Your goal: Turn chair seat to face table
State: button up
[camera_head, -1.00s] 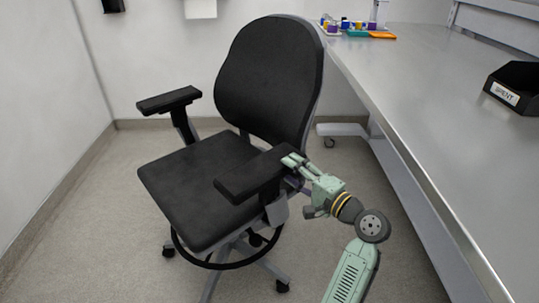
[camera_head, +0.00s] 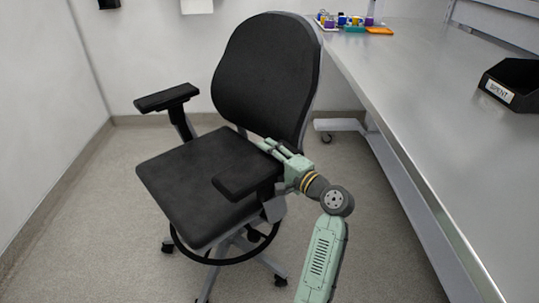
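A black office chair (camera_head: 195,178) stands in the middle of the room. Its seat points to the lower left, away from the metal table (camera_head: 420,105) on the right. The backrest (camera_head: 265,75) is on the far right side of the seat. My gripper (camera_head: 268,146) is at the near right armrest (camera_head: 240,182), between its rear part and the backrest.
A black bin labelled SPENT (camera_head: 511,86) sits on the table at right. Small coloured items (camera_head: 345,22) stand at the table's far end. The other armrest (camera_head: 167,98) faces the left wall. Floor (camera_head: 80,235) is clear at left.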

grip_shut()
dwell(0.5)
jog(key=shift+w+d, duration=0.1)
